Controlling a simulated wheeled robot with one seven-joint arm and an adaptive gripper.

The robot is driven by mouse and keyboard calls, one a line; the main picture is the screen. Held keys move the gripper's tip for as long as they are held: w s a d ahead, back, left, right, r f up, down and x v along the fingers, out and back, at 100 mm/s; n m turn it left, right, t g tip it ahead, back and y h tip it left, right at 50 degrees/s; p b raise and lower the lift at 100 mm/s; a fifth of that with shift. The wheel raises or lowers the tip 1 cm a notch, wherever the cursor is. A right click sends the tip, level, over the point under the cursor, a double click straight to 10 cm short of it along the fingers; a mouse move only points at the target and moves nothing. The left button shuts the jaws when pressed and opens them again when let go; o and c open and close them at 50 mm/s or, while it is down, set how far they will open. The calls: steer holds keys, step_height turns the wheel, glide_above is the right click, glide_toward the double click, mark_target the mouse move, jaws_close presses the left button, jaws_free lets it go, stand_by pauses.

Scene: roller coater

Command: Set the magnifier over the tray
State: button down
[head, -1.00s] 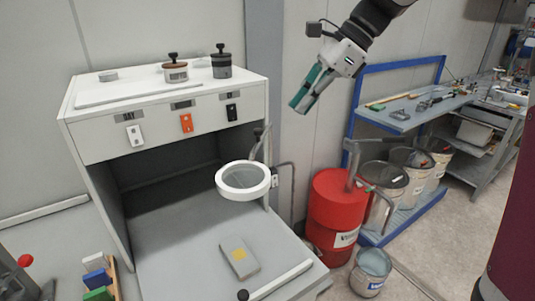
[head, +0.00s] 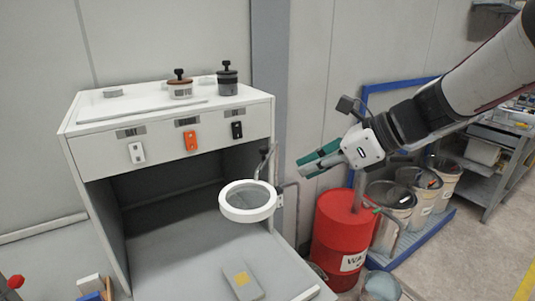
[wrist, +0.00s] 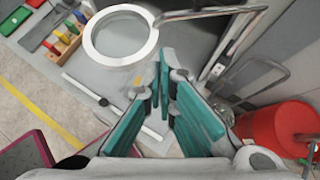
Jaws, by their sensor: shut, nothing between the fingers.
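The magnifier (head: 248,214) is a white ring with a clear lens on a bent grey arm, at the right side of the open booth. It also shows in the wrist view (wrist: 88,40), at upper left. Below it, on the booth floor, lies a small flat grey piece with a yellow square (head: 243,283), which may be the tray; in the wrist view it is mostly hidden. My gripper (head: 302,166) has green fingers and is shut and empty. It is right of and above the ring, pointing left, apart from it. The fingers also show in the wrist view (wrist: 163,62).
A red drum (head: 338,226) stands below my gripper, with several pails behind it. Two black-topped jars, one brown (head: 180,88) and one grey (head: 227,82), stand on the booth top. Coloured blocks (wrist: 63,38) sit in a rack at left. The wall is behind.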

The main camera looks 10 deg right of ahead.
mark_target(263, 183)
steer(key=r+x, duration=0.1)
steer(key=x, duration=0.7)
steer(key=shift+w+a, duration=0.4)
steer(key=shift+a, duration=0.15)
steer(key=a, duration=0.2)
steer(key=shift+w+a, duration=0.25)
steer(key=shift+w, duration=0.05)
steer(key=shift+d, duration=0.1)
steer(key=shift+r, duration=0.1)
